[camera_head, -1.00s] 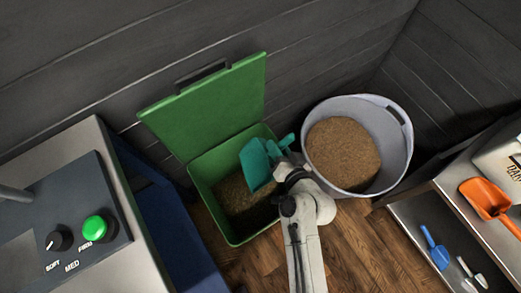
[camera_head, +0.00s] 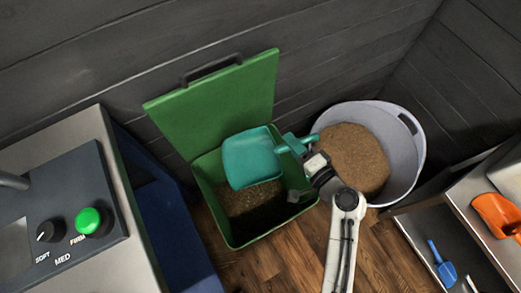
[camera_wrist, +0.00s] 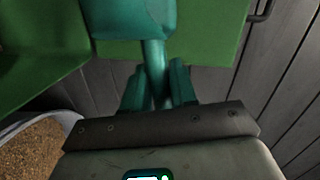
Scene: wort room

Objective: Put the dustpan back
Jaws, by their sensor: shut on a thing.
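The teal dustpan (camera_head: 252,158) is in my gripper (camera_head: 296,148), over the open green bin (camera_head: 230,239). The gripper is shut on its handle, and the pan reaches out to the left with its broad inner face showing. In the wrist view the handle runs up from between my gripper's fingers (camera_wrist: 160,92) to the pan (camera_wrist: 130,18) at the top edge. The pan hides part of the bin's opening and the far part of its contents.
The bin's green lid (camera_head: 217,105) stands open against the dark wall. A pale round tub (camera_head: 411,150) of brown grain stands close to the right. A shelf unit (camera_head: 475,205) holds an orange scoop (camera_head: 496,214) and a blue scoop (camera_head: 441,264). A control panel (camera_head: 70,200) is at left.

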